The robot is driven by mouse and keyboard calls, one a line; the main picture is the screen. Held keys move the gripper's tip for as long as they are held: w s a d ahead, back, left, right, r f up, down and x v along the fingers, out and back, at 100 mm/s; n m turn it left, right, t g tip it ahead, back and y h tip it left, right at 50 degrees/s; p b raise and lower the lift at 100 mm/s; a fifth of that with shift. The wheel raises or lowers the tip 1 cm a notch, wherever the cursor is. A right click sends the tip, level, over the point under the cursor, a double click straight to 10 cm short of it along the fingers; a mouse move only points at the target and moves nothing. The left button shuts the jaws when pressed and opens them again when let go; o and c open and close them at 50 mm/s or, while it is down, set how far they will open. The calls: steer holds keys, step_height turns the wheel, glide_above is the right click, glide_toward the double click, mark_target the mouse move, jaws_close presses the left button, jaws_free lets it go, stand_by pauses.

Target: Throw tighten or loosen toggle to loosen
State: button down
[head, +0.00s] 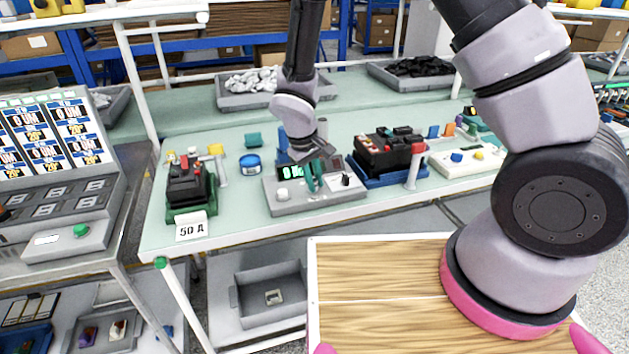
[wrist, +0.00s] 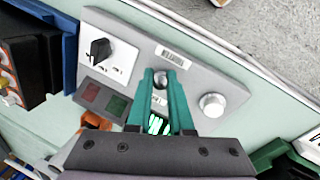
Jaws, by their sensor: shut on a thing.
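A grey control box (head: 300,205) stands on the pale green bench top. My gripper (head: 313,182) is down over the middle of the box. In the wrist view its two teal fingers (wrist: 162,76) are close together around a small silver toggle (wrist: 160,80) on the panel (wrist: 215,78). The fingers hide the toggle's lower part, so its tilt cannot be told. A white label (wrist: 173,55) with upside-down lettering, seemingly TIGHTEN, lies just past the fingertips. A lit green display (wrist: 158,124) shows between the fingers.
The panel also has a black rotary knob (wrist: 99,48), a white round knob (wrist: 212,104), and red and green squares. A breaker on a blue base (head: 385,155) stands close right; another on a green base (head: 187,185) stands left. A blue tape roll (head: 251,165) lies between.

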steer(key=shift+w, duration=0.1)
steer(key=g, duration=0.1)
steer(key=w+g, duration=0.1)
steer(key=g, duration=0.1)
steer(key=g+h, duration=0.1)
steer(key=shift+w+a+r, duration=0.1)
steer(key=shift+w+a, duration=0.25)
steer(key=shift+w+a+f+n+g+h, duration=0.1)
steer(key=shift+w+n+g+h, duration=0.2)
steer(key=shift+g, duration=0.55)
steer(key=shift+w+a+f+n+g+h, duration=0.1)
steer(key=shift+w+g+h, duration=0.2)
steer(key=shift+g, duration=0.6)
steer(key=shift+w+n+g+h, duration=0.2)
steer(key=shift+g+h, duration=0.2)
steer(key=shift+g, duration=0.45)
steer(key=c, duration=0.8)
jaws_free()
steer(key=v, duration=1)
steer(key=shift+w+a+r, duration=0.2)
steer(key=shift+w, duration=0.15)
